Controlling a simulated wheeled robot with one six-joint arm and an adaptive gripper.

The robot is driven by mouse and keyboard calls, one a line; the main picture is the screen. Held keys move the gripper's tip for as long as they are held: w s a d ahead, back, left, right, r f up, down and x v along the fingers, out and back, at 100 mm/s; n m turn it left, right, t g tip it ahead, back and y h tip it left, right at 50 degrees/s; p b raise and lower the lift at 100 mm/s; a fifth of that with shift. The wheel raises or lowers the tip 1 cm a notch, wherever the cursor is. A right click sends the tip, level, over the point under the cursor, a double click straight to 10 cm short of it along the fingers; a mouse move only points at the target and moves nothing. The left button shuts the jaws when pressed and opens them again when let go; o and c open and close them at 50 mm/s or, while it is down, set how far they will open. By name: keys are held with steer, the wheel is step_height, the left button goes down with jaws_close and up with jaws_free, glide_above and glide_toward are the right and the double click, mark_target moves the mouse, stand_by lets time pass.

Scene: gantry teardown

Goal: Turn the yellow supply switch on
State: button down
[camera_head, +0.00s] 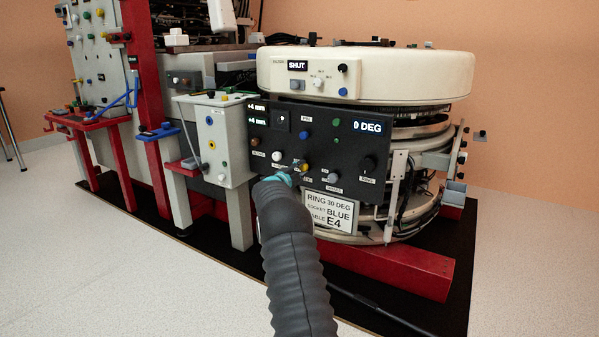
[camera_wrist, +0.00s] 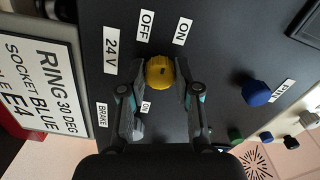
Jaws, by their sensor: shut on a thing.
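The yellow supply switch (camera_wrist: 160,72) is a round ribbed knob on a dark panel. In the wrist view it sits below the OFF label (camera_wrist: 146,26) and the ON label (camera_wrist: 183,31), with a 24 V label (camera_wrist: 110,50) to its left. My gripper (camera_wrist: 160,84) has one finger on each side of the knob and is shut on it. In the head view the yellow switch (camera_head: 305,167) shows just beyond my gripper (camera_head: 294,172). Which label the knob points to cannot be told.
A grey knob (camera_head: 332,174) and a blue knob (camera_wrist: 257,92) are close by on the panel (camera_head: 345,145). A white card (camera_head: 327,211) reading RING 30 DEG, SOCKET BLUE hangs below. The display (camera_head: 370,127) shows 0 DEG. Open floor lies in front.

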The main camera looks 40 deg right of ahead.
steer(key=shift+s+d+r+m, duration=0.1)
steer(key=shift+s+d+m, duration=0.15)
steer(key=shift+d+m, duration=0.05)
steer(key=c, duration=1.1)
jaws_free()
steer(key=shift+o, duration=1.4)
steer(key=shift+s+d, duration=0.1)
steer(key=shift+d, duration=0.1)
steer(key=shift+w+a, duration=0.25)
steer(key=shift+a, duration=0.15)
steer(key=v, duration=1.2)
